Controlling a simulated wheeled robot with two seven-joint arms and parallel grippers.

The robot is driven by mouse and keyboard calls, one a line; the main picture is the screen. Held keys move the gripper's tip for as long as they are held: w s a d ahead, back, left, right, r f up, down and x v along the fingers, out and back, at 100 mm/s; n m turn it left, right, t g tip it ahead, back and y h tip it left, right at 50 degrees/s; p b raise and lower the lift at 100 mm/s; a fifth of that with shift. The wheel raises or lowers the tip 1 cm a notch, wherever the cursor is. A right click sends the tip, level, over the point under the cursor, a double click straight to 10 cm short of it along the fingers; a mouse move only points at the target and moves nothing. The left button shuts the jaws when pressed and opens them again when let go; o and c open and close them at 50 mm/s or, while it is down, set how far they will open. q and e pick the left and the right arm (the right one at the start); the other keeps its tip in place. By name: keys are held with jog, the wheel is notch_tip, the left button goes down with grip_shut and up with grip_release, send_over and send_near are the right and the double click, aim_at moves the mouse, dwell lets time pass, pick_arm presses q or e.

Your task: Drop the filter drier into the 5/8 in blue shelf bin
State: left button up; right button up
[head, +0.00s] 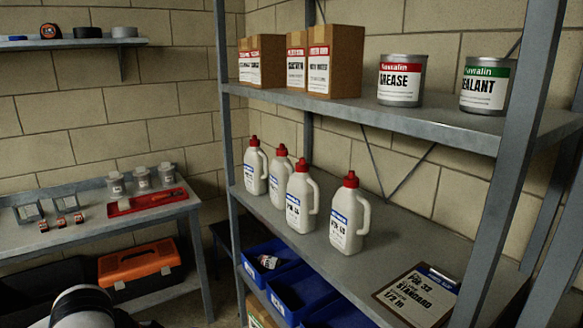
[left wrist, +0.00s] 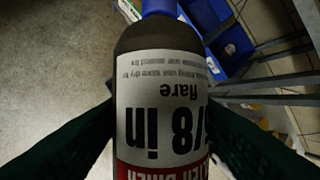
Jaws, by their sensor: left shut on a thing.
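Blue shelf bins stand on the lower shelf in the head view: one (head: 257,254) holds a small labelled item, and the middle one (head: 300,288) looks empty. Their size labels cannot be read. Blue bins (left wrist: 204,14) also show beyond the drier in the wrist view.
The grey rack's post (head: 228,150) and middle shelf (head: 400,238) stand close to the bins. White jugs (head: 300,205) and a clipboard (head: 417,295) rest on that shelf. A workbench (head: 95,225) and an orange toolbox (head: 140,264) are at left.

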jog(key=shift+g, duration=0.7)
jog(key=s, duration=0.2)
jog(key=s+d, duration=0.1)
jog(key=s, duration=0.1)
jog(key=shift+r+p, duration=0.25)
jog(key=shift+p, duration=0.05)
